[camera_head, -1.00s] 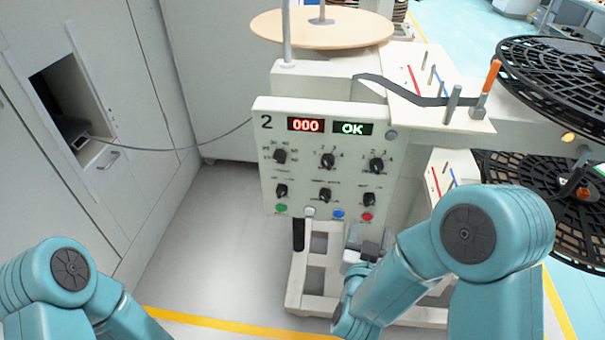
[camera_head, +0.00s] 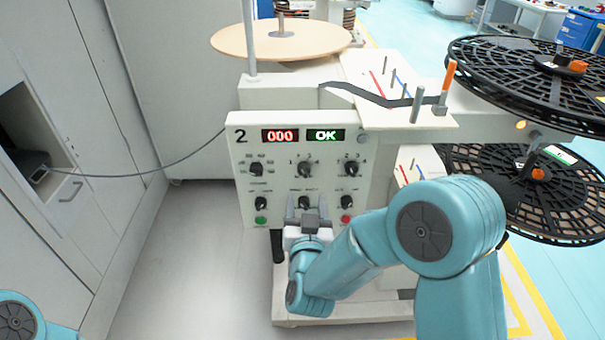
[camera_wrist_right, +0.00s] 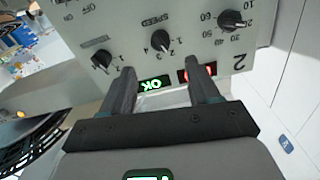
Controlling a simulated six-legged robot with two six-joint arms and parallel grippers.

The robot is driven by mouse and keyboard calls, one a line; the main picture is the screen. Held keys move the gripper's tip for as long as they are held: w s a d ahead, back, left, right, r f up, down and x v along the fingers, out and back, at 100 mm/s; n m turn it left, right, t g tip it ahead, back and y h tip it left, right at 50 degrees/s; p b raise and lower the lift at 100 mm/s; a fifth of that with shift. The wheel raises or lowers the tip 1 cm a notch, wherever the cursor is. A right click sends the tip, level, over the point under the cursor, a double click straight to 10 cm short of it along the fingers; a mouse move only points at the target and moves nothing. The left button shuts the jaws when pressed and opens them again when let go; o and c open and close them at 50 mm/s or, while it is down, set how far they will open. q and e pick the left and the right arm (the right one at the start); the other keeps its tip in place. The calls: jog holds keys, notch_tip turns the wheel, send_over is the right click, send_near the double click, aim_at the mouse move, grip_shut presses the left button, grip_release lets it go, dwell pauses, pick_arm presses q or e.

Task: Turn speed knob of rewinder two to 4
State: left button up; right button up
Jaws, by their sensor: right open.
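Rewinder two's white control panel (camera_head: 240,195) bears the number 2 and lit displays reading 000 and OK. The speed knob (camera_head: 305,169) is the black middle knob of its upper row. In the right wrist view, the speed knob (camera_wrist_right: 160,41) shows upside down beside its SPEED label, with small numbers around it; its exact setting is too small to tell. My right gripper (camera_head: 308,208) is open and empty, in front of the panel's lower middle. In the wrist view its fingers (camera_wrist_right: 163,85) are apart, below the speed knob in the picture, not around it. My left gripper is out of view.
Other black knobs flank it: one on the left (camera_head: 256,169) and one on the right (camera_head: 351,168). A green button (camera_head: 261,220) sits low on the panel. Black reels (camera_head: 530,80) stand at right, and a wooden disc (camera_head: 281,41) is above. Grey floor is clear at left.

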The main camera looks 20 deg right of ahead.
aim_at(304, 174)
jog(key=p+x, duration=0.1)
jog(key=x, duration=0.8)
jog(key=shift+w+f, duration=0.1)
jog(key=shift+w, duration=0.25)
jog(key=c, duration=1)
jog(key=shift+f+m+b, duration=0.15)
jog(key=shift+m+b, duration=0.25)
jog(key=shift+b, duration=0.2)
jog(key=shift+c, duration=0.2)
jog(key=m+b, duration=1.3)
jog(key=b, duration=0.7)
jog(key=shift+m, duration=0.3)
jog(key=shift+r+m+b, duration=0.2)
jog(key=shift+m+b, duration=1.55)
jog(key=shift+m, duration=0.15)
